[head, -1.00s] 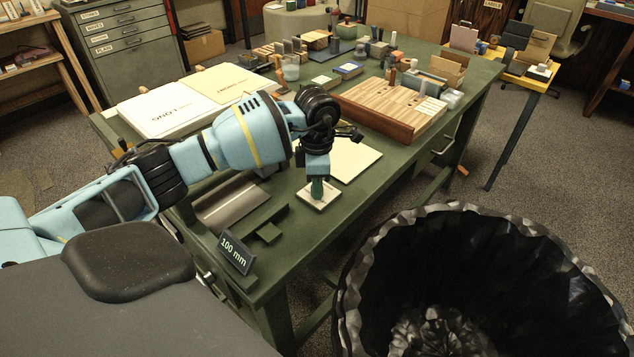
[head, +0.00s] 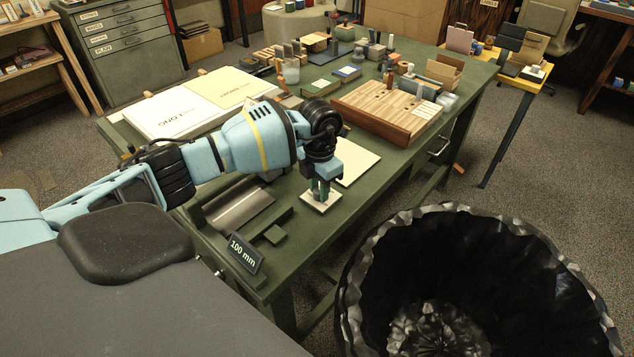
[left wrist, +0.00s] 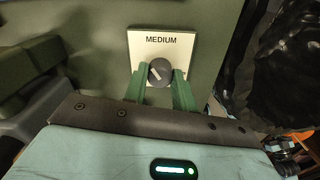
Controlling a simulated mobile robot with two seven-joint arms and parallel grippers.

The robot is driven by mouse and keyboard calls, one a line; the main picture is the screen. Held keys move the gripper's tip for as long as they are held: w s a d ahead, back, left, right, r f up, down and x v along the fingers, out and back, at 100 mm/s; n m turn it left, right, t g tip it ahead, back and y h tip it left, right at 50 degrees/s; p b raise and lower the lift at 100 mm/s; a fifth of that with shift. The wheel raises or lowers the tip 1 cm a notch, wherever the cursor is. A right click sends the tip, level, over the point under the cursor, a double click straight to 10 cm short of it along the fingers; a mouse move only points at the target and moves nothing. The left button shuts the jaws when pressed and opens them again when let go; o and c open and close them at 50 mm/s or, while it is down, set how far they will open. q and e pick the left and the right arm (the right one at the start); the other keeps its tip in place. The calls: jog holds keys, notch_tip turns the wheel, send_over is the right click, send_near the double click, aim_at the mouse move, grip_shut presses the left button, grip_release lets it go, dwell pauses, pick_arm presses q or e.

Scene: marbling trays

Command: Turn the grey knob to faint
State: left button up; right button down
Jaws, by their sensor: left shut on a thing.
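The grey knob (left wrist: 160,73) sits on a square white plate (left wrist: 178,45) that reads MEDIUM at its top edge in the left wrist view. A pale pointer line on the knob slants toward the upper left. Other labels on the plate, if any, are hidden by my fingers. My left gripper (head: 320,194) points down over the plate (head: 328,205) near the table's front right edge. Its green fingers are shut on the knob, one on each side, as the left wrist view shows. My right gripper is not in view.
A sign reading 100 mm (head: 246,253) stands at the table's front corner. A cream sheet (head: 358,163) lies behind the plate, and a wooden slatted board (head: 390,108) is farther back. A large black crinkled bin (head: 360,285) stands on the floor at right.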

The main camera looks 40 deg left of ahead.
pick_arm(q)
jog(key=n+p, duration=0.1)
jog(key=n, duration=0.2)
jog(key=shift+r, duration=0.15)
jog(key=shift+n+p, duration=0.5)
jog(key=shift+n, duration=0.4)
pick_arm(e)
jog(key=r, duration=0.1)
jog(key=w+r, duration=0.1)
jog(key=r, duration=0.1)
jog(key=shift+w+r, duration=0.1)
pick_arm(q)
jog(key=shift+n, duration=0.3)
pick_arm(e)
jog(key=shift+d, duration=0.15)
pick_arm(q)
jog(key=shift+f, duration=0.2)
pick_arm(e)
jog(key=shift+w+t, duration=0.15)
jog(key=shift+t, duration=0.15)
pick_arm(q)
jog(key=o, duration=0.7)
jog(key=shift+o, duration=1.4)
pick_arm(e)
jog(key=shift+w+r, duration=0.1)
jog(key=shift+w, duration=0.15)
